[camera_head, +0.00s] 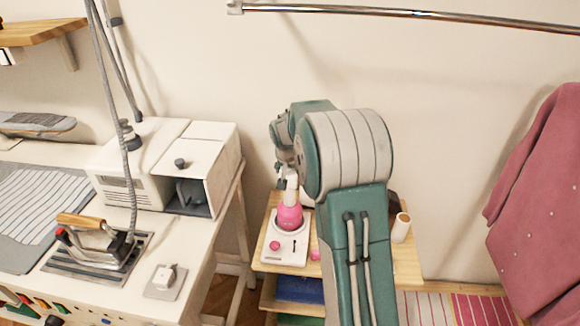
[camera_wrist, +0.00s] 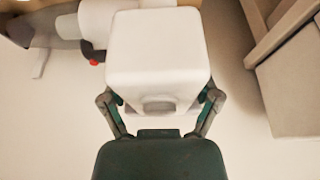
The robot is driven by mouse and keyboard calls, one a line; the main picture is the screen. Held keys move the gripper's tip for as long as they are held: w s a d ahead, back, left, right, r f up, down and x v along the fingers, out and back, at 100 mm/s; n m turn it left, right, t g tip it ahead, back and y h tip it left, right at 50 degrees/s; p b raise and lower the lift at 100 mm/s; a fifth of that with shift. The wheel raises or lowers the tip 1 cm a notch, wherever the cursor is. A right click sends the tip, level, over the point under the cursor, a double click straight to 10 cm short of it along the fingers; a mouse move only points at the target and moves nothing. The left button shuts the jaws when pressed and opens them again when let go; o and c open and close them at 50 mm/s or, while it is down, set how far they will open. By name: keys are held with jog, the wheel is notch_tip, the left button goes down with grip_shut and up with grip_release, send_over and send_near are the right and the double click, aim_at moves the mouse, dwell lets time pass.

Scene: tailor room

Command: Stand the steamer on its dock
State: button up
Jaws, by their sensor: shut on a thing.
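The steamer has a pink lower body (camera_head: 290,217) and a white upper part, and it looks upright in the head view. Its white block-like part (camera_wrist: 157,55) fills the middle of the wrist view. My gripper (camera_wrist: 158,98) is shut on it, one finger on each side; the gripper also shows in the head view (camera_head: 284,168). The white dock (camera_head: 283,250) with a pink round button lies on the small wooden table. The steamer's pink bottom is at the dock's ring; whether it rests fully there I cannot tell. My arm hides part of the table.
The small wooden table (camera_head: 408,266) also bears a pale spool (camera_head: 402,226) at right. An ironing table with an iron (camera_head: 95,240) and a white boxy machine (camera_head: 165,165) stands left. A pink garment (camera_head: 545,205) hangs right, and a metal rail (camera_head: 400,13) crosses above.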

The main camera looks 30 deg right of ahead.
jog(key=shift+r, duration=0.1)
jog(key=o, duration=1.1)
jog(key=shift+a, duration=0.15)
jog(key=s+a+r+n, duration=0.1)
jog(key=s+a+r, duration=0.35)
jog(key=r, duration=0.35)
jog(key=s+a+r, duration=0.3)
jog(key=s+r, duration=0.3)
jog(key=r, duration=0.1)
jog(key=s+a+n, duration=0.2)
jog(key=s+a, duration=0.1)
jog(key=s, duration=0.5)
jog(key=s+a+n+t+y, duration=0.1)
jog(key=s+a+n, duration=0.1)
jog(key=s, duration=0.6)
jog(key=s+a+f+n+t+y, duration=0.1)
jog(key=s+a, duration=0.4)
jog(key=s, duration=0.3)
jog(key=shift+s+n, duration=0.25)
jog(key=shift+n, duration=0.15)
